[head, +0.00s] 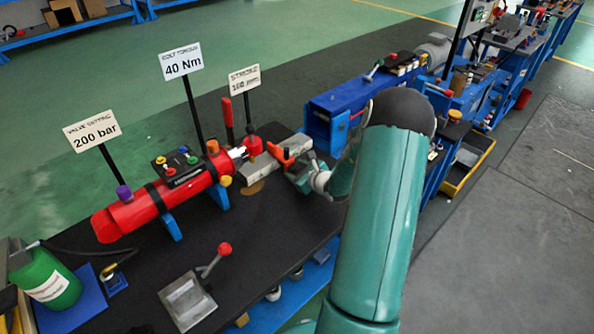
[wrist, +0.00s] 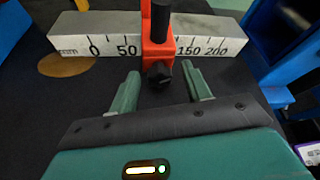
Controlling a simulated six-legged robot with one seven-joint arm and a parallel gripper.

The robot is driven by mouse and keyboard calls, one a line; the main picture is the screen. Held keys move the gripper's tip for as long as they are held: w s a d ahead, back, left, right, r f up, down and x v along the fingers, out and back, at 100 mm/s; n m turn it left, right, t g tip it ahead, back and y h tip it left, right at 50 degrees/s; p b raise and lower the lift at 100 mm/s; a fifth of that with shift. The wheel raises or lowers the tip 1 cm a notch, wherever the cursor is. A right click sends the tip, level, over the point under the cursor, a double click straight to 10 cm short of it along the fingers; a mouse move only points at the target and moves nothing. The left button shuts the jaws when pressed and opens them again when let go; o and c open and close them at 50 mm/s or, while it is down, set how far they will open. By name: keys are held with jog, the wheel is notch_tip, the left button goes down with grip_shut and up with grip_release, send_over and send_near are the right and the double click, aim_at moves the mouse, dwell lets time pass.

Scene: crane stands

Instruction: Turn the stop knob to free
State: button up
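The stop knob (wrist: 158,76) is small, black and lobed, on the front of an orange stop block (wrist: 157,48). The block sits around a pale steel scale bar (wrist: 85,35) marked 0, 50, 150 and 200; the block covers the part between 50 and 150. A black post rises from the block. In the head view the orange block (head: 288,158) shows beyond my gripper, and the knob cannot be made out. My gripper (wrist: 160,76) is open and empty, one finger on each side of the knob in the wrist view, with visible gaps to both.
A red cylinder (head: 140,212) with coloured knobs lies left on the dark bench, behind a red-knobbed lever (head: 224,250) on a plate. Signs read 200 bar, 40 Nm (head: 183,63) and a stroke in mm. Blue frames (wrist: 265,50) stand right of the bar.

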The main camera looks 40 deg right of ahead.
jog(key=v, duration=1.3)
jog(key=shift+s+r, duration=0.25)
jog(key=shift+s, duration=0.1)
jog(key=shift+w+a, duration=0.1)
